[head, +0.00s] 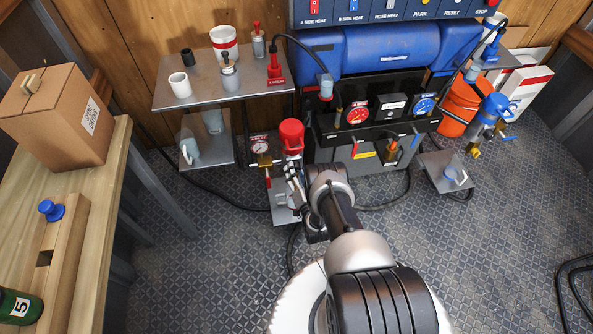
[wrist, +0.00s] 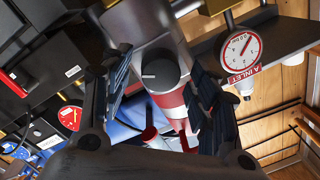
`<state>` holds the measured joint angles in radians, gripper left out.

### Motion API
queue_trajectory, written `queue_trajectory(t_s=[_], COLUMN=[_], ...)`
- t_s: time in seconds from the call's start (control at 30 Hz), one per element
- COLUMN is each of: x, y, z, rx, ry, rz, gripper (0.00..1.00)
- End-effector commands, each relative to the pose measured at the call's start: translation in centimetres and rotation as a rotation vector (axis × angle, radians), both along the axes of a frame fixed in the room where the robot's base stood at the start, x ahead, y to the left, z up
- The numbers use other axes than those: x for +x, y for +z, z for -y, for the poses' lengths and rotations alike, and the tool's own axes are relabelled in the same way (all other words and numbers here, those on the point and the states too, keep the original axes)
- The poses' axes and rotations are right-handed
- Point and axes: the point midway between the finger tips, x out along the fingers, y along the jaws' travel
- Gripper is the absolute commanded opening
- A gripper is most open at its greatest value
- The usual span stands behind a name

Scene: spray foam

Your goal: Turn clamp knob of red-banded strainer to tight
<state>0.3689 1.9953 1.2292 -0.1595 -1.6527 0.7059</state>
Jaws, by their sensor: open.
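The red-banded strainer (wrist: 172,99) fills the middle of the wrist view, a silver body with a red band. Its round black clamp knob (wrist: 160,76) faces the camera, with a short white mark near its left side. My gripper (wrist: 158,66) is open, one finger on each side of the knob, apparently not touching it. In the head view the strainer's red top (head: 291,133) shows, and my gripper (head: 294,185) is just below it. The knob is hidden there.
An A INLET gauge (wrist: 242,49) sits right of the strainer in the wrist view. The black machine panel (head: 385,112) with red and blue gauges stands to the right in the head view. A grey shelf (head: 203,95) is at upper left. Hoses lie on the floor.

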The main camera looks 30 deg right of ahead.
Motion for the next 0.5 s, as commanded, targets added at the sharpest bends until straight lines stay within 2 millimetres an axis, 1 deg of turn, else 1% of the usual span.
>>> queue_trajectory(t_s=[0.03, 0.07, 0.5], x=[0.0, 0.0, 0.01], y=[0.0, 0.0, 0.0], z=[0.0, 0.0, 0.0], rx=[0.0, 0.0, 0.0], ry=[0.0, 0.0, 0.0], rz=[0.0, 0.0, 0.0], gripper=[0.55, 0.53, 0.24])
